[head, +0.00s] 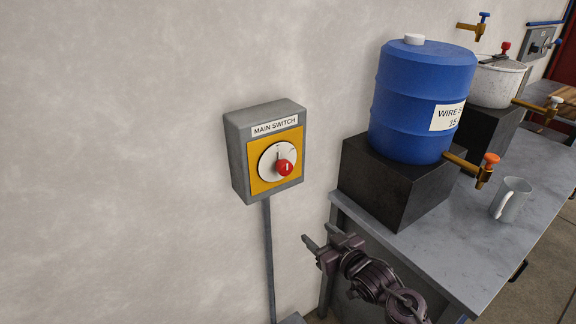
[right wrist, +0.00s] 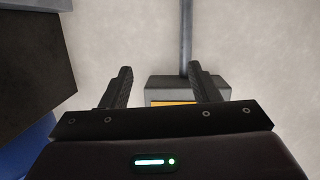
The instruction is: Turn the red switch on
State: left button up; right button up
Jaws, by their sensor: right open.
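The red switch (head: 285,168) is a round red knob on a white dial (head: 269,162). The dial sits on a yellow plate on the grey box labelled MAIN SWITCH (head: 237,152), fixed to the wall. My right gripper (head: 307,240) is open and empty, below and to the right of the box, apart from it. In the right wrist view its two fingers (right wrist: 160,80) are spread, with the grey box (right wrist: 188,83) and a strip of yellow plate (right wrist: 172,103) beyond them. The red knob is hidden there. My left gripper is not in view.
A grey table (head: 440,250) stands at the right, close to my right arm. On it are a black block (head: 385,190) under a blue barrel (head: 420,100) with a tap, and a mug (head: 512,200). A conduit (head: 268,260) runs down the wall. The wall left of the box is clear.

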aim_at(287, 170)
jog(key=s+a+r+n+t+y+p, duration=0.1)
jog(key=a+r+n+y, duration=0.25)
jog(key=r, duration=1.35)
jog(key=shift+m+h, duration=0.25)
jog(key=shift+m, duration=0.2)
jog(key=p+x, duration=0.2)
jog(key=x, duration=0.4)
jog(key=shift+a, duration=0.15)
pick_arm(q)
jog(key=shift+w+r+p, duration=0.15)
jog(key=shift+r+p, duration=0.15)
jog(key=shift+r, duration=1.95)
pick_arm(e)
jog(key=shift+w+a+f, duration=0.15)
jog(key=shift+w+a, duration=0.25)
jog(key=shift+w, duration=0.2)
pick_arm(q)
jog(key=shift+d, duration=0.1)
pick_arm(e)
jog(key=shift+c, duration=0.4)
jog(key=c, duration=0.9)
